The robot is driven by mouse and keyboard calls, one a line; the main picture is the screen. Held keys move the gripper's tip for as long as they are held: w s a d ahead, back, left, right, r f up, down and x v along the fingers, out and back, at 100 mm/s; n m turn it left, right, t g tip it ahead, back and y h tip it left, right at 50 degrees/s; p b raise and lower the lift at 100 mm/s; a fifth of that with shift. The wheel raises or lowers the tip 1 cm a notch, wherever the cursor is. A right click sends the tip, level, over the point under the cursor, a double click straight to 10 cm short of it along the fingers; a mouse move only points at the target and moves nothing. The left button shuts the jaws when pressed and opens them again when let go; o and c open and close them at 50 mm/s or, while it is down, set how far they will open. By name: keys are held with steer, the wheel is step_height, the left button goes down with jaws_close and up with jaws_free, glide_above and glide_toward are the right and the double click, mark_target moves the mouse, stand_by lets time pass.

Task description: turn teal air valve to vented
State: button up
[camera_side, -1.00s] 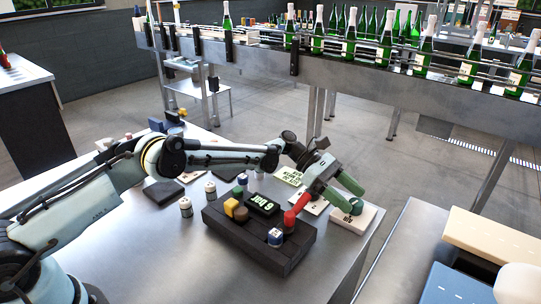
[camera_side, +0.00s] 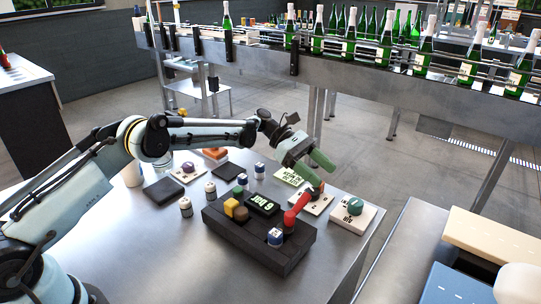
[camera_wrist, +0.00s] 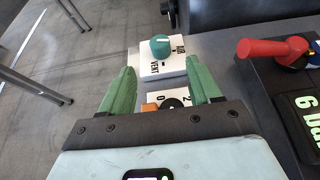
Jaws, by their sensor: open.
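The teal air valve is a round teal knob (camera_side: 355,206) on a white block (camera_side: 350,222) at the right front of the table in the side view. In the wrist view, the teal knob (camera_wrist: 160,47) stands beyond my fingertips, on its white block (camera_wrist: 166,70) lettered AIR and VENT. A pale mark shows on the knob's top; I cannot tell for sure which word it points to. My gripper (camera_side: 317,168) has green fingers and is open and empty, raised above and left of the valve. In the wrist view, my gripper (camera_wrist: 160,80) has its fingers wide apart.
A red lever (camera_side: 297,207) rises from the dark console (camera_side: 265,245) left of the valve, near the green-lit display (camera_side: 263,204). A dial plate (camera_wrist: 170,95) lies between my fingers in the wrist view. The conveyor with bottles (camera_side: 380,70) runs behind.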

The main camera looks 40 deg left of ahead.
mark_target(356, 203)
steer(key=d+m+y, duration=0.1)
steer(key=d, duration=0.1)
steer(key=s+d+m+y, duration=0.1)
steer(key=y, duration=0.1)
steer(key=d+m+y, duration=0.1)
steer(key=d+m, duration=0.1)
steer(key=shift+s+d+f, duration=0.2)
steer(key=shift+s+d, duration=0.05)
steer(key=shift+d, duration=0.05)
steer(key=d+m+y, duration=0.1)
steer(key=s+m+y, duration=0.1)
steer(key=m, duration=0.1)
steer(key=d+r+m+y, duration=0.1)
steer(key=y, duration=0.1)
steer(key=shift+s+d, duration=0.25)
steer(key=shift+d, duration=0.1)
step_height(356, 203, up, 7)
steer(key=s+d+m+t+y, duration=0.25)
steer(key=m+t+y, duration=0.2)
steer(key=m, duration=0.55)
steer(key=shift+y, duration=0.45)
steer(key=x, duration=1.2)
steer(key=shift+w+f, duration=0.15)
steer(key=shift+w, duration=0.05)
steer(key=shift+c, duration=0.2)
steer(key=c, duration=1)
